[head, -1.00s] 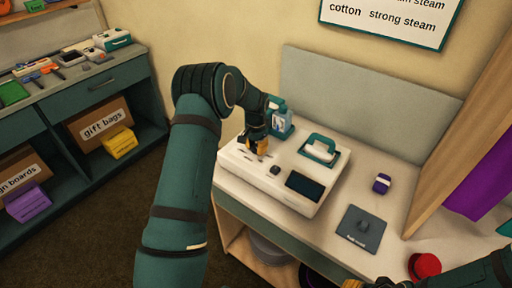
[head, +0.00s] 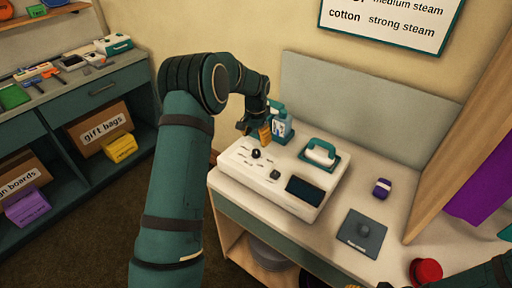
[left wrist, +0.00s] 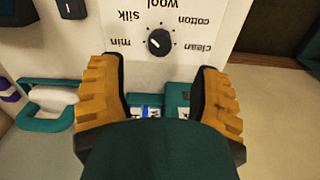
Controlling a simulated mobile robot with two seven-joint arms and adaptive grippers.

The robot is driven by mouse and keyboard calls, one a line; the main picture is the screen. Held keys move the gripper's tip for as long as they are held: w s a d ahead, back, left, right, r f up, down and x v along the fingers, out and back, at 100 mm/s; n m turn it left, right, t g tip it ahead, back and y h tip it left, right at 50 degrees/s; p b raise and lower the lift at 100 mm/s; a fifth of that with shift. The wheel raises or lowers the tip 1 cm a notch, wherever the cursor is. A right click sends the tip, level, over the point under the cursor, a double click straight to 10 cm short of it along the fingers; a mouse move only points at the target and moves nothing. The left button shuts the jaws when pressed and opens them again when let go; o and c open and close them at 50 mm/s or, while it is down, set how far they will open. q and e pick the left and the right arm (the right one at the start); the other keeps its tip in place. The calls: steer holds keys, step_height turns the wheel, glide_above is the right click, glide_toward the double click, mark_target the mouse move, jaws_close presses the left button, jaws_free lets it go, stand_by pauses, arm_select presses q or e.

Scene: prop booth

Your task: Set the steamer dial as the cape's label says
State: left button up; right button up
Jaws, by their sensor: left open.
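The white steamer (head: 277,180) stands on the counter with a dark screen. Its round black dial (head: 256,153) shows in the left wrist view (left wrist: 160,42), ringed by the words min, silk, wool, cotton and clean. A pale mark shows on the left part of the knob there, on the min and silk side. My left gripper (head: 257,134) is open and empty, just behind and apart from the dial. A purple cloth (head: 487,190) hangs at the right; no label on it is readable. My right gripper is mostly cut off at the bottom edge.
A wall sign (head: 392,22) reads "cotton strong steam", its upper part cut off. A purple-and-white item (head: 381,188), a grey plate (head: 361,235) and a red object (head: 426,270) are on the counter.

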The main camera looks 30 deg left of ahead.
mark_target(256, 151)
arm_select(q)
steer(key=shift+r, duration=2.25)
